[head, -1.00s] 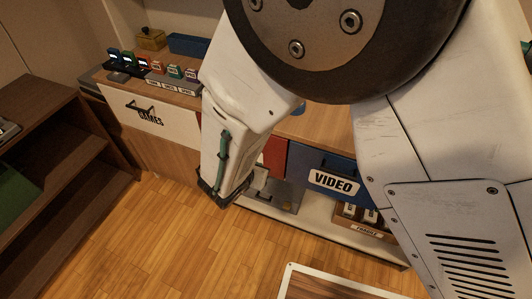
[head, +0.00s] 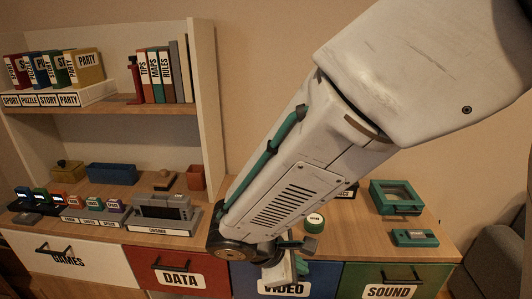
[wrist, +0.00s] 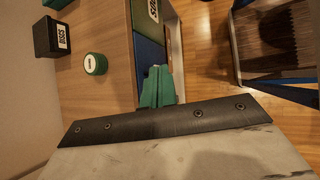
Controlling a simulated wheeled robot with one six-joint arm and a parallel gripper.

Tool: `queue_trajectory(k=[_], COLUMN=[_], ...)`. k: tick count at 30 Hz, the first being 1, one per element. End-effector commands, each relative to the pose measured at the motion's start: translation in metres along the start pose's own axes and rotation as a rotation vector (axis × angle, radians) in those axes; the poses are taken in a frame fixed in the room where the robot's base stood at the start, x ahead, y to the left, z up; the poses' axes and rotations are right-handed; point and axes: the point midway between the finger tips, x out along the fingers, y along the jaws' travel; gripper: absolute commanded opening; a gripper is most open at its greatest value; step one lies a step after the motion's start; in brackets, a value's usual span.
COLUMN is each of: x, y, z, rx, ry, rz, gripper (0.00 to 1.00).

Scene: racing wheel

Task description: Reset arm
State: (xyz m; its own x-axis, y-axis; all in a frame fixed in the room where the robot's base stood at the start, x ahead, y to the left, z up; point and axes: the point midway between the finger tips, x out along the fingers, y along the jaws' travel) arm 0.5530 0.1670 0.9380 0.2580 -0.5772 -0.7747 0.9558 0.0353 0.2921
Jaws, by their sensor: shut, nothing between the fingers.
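My gripper (head: 300,266) hangs at the end of my white arm, in front of the blue VIDEO drawer (head: 282,286) in the head view. The arm comes in from the upper right and hides part of the counter and drawer fronts. In the wrist view my gripper's green fingers (wrist: 157,84) are together and hold nothing. They show over the edge of the counter, by the blue and green drawer fronts.
The wooden counter (head: 345,235) holds a green round tin (head: 314,222), a teal case (head: 397,197) and a grey CHARGE dock (head: 163,212). A red DATA drawer (head: 178,272) and a green SOUND drawer (head: 388,280) flank VIDEO. The wrist view shows open floor (wrist: 205,50).

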Motion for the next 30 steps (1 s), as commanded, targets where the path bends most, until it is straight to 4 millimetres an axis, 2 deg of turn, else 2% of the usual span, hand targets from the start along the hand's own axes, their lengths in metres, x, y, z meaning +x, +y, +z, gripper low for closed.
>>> queue_trajectory(k=[1, 3, 6, 12, 18, 24, 27, 30], x=[-0.002, -0.004, -0.01, -0.024, -0.04, -0.046, -0.047, -0.046], y=[-0.001, -0.007, -0.021, -0.051, -0.077, -0.087, -0.087, -0.087], z=[0.029, 0.061, 0.103, 0.168, 0.215, 0.253, 0.267, 0.271], rx=[0.116, 0.265, 0.469, 0.844, 1.174, 1.404, 1.47, 1.493], ry=[0.01, 0.022, 0.045, 0.12, 0.234, 0.324, 0.339, 0.336], rz=[-0.067, -0.162, -0.292, -0.517, -0.66, -0.648, -0.627, -0.625], gripper=[0.0, 0.0, 0.0, 0.0, 0.0, 0.0, 0.0, 0.0])
